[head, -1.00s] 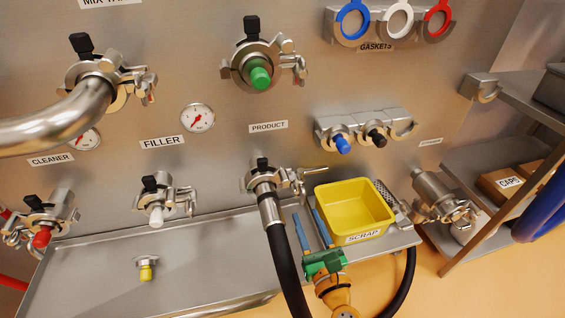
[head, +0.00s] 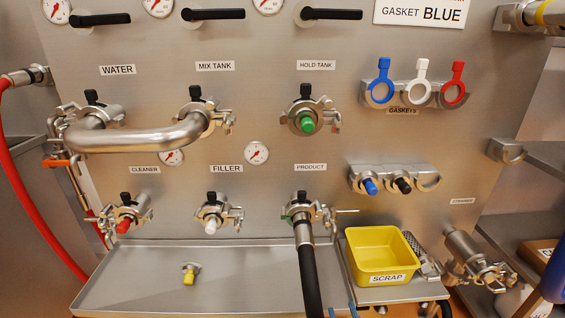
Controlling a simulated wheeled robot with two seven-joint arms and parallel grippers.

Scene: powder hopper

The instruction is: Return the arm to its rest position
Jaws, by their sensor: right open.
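My right gripper (head: 342,312) shows only as two blue fingertips at the bottom edge of the head view. The tips stand apart with nothing seen between them. They are just right of the black hose (head: 309,275) and below the yellow scrap bin (head: 382,284). The rest of the right gripper and its arm are out of the frame. My left gripper does not show.
The black hose hangs from the PRODUCT port (head: 303,209). A steel tray (head: 130,285) holds a small yellow-capped fitting (head: 190,273). A curved steel pipe (head: 135,138) joins the WATER and MIX TANK ports. A strainer (head: 470,252) sits at the right.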

